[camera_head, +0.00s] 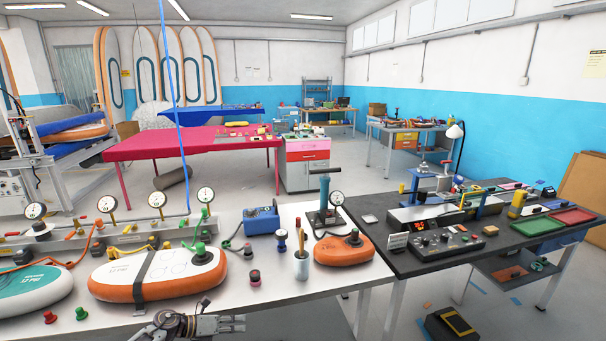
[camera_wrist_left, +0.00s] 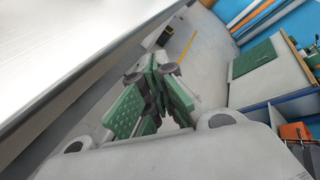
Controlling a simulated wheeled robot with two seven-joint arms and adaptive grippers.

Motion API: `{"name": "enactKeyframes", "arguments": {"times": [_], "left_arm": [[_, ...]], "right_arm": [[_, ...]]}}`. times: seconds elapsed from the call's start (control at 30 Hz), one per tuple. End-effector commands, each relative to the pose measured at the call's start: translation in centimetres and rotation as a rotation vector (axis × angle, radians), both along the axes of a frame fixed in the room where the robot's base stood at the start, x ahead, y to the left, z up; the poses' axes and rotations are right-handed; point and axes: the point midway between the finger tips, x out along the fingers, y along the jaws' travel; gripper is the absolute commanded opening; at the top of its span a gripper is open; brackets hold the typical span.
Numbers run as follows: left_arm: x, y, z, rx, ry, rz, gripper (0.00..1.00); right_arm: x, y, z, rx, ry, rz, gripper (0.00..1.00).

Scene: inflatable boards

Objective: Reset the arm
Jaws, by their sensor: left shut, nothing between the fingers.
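My left gripper (camera_head: 236,324) shows at the bottom of the head view, in front of the white table's near edge. Its fingers point to the right, lie together and hold nothing. In the left wrist view the green-padded fingers (camera_wrist_left: 152,100) are shut, with the floor and the underside edge of a table beyond them. The gripper is apart from the things on the table. My right gripper is not in view.
The white table (camera_head: 225,292) carries an orange-and-white board (camera_head: 150,278), a smaller orange board (camera_head: 345,250), a pen cup (camera_head: 301,266), a blue box (camera_head: 261,220) and gauges. A dark bench (camera_head: 380,215) stands at the right. A black box (camera_head: 452,326) lies on the floor.

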Motion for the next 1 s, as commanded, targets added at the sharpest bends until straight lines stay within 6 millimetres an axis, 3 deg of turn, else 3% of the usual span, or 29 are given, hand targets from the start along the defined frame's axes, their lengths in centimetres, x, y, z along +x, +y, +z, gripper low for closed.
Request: {"name": "enactKeyframes", "arguments": {"times": [0.27, 0.47, 0.67, 1.0], "left_arm": [[-1.0, 1.1, -7.6, -0.294, 0.267, 0.412, 0.00], [-3.8, 3.5, -14.8, -0.483, 0.487, 0.739, 0.00], [-8.3, 5.8, -21.8, -0.623, 0.683, 1.036, 0.00], [-18.8, 8.4, -32.1, -0.777, 0.958, 1.473, 0.00]], "right_arm": [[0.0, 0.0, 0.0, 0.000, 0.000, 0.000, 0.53], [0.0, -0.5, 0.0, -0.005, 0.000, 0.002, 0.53], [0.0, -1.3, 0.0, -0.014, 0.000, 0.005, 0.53], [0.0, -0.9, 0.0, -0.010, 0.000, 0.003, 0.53]]}}
